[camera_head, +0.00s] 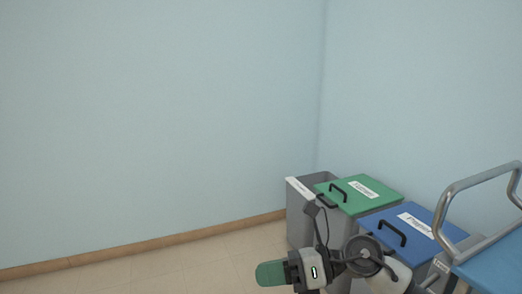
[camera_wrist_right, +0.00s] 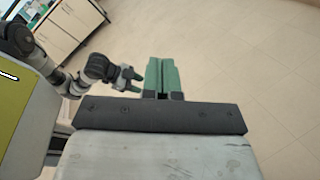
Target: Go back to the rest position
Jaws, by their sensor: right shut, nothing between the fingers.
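My right gripper (camera_head: 272,273) is low in the head view, in front of the bins, with its green fingers pointing left. In the right wrist view its two green fingers (camera_wrist_right: 162,74) are together, with nothing between them. My left gripper (camera_wrist_right: 129,79) shows at the left of the right wrist view, at the end of my other arm; it is small there, and its opening is hard to judge. The left arm does not show in the head view.
A grey bin with a green lid (camera_head: 362,193) and one with a blue lid (camera_head: 413,229) stand by the right wall. An open grey bin (camera_head: 297,212) is beside them. A metal-railed blue cart (camera_head: 495,266) is at right. The tiled floor (camera_wrist_right: 250,60) is clear.

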